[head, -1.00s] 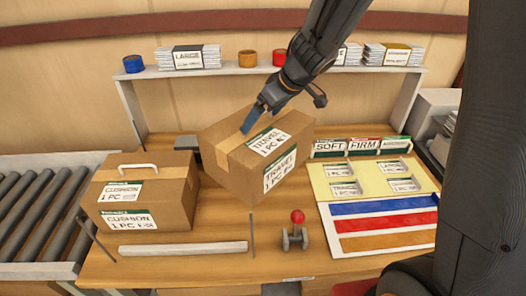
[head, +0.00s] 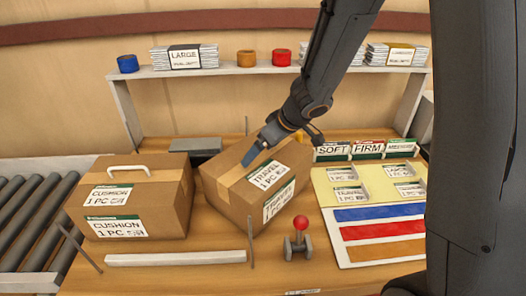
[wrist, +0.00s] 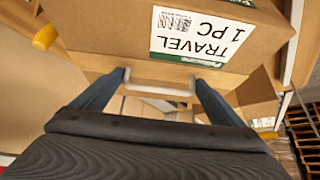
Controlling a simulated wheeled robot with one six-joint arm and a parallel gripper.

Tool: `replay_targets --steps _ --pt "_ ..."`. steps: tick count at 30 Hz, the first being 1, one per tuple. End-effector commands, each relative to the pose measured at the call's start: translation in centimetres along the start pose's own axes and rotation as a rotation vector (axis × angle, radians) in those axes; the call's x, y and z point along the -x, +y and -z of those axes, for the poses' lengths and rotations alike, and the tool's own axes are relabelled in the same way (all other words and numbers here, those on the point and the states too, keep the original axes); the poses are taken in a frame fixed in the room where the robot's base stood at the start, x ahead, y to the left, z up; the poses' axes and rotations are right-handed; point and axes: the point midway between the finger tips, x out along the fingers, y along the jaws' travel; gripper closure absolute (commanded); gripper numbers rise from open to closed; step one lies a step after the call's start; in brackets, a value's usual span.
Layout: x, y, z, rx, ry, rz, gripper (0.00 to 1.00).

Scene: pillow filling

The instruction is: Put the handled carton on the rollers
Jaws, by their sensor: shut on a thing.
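The travel carton (head: 232,202), brown with tape and white-green labels, is tilted at the middle of the bench in the head view. My gripper (head: 254,157) is shut on it at its top. In the wrist view a white bar spans between the fingertips (wrist: 160,85), and the carton's label side (wrist: 200,35) shows beyond. Whether the carton's lower edge touches the bench I cannot tell. The cushion carton (head: 165,207), with a white top handle, stands upright to the left, near the rollers (head: 22,215) at the far left.
A white bar (head: 175,258) lies along the front of the bench (head: 215,278), with thin upright rods nearby. A red-knobbed lever (head: 300,240) stands front centre. A cream panel and colour-striped board (head: 385,228) fill the right. A shelf (head: 225,72) with tape rolls and packs spans the back.

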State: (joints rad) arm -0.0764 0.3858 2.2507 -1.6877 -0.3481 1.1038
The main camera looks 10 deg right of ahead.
Motion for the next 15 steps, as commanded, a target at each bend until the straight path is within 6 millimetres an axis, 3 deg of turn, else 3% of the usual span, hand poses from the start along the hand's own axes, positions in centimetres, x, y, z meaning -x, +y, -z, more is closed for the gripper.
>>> replay_targets --steps 8,9,15 --pt "-0.12 0.04 0.0 0.001 0.002 -0.001 0.7" --pt "-0.1 0.0 -0.06 0.001 0.0 0.0 0.01" --pt "-0.08 0.0 -0.05 0.001 0.0 0.0 0.0"
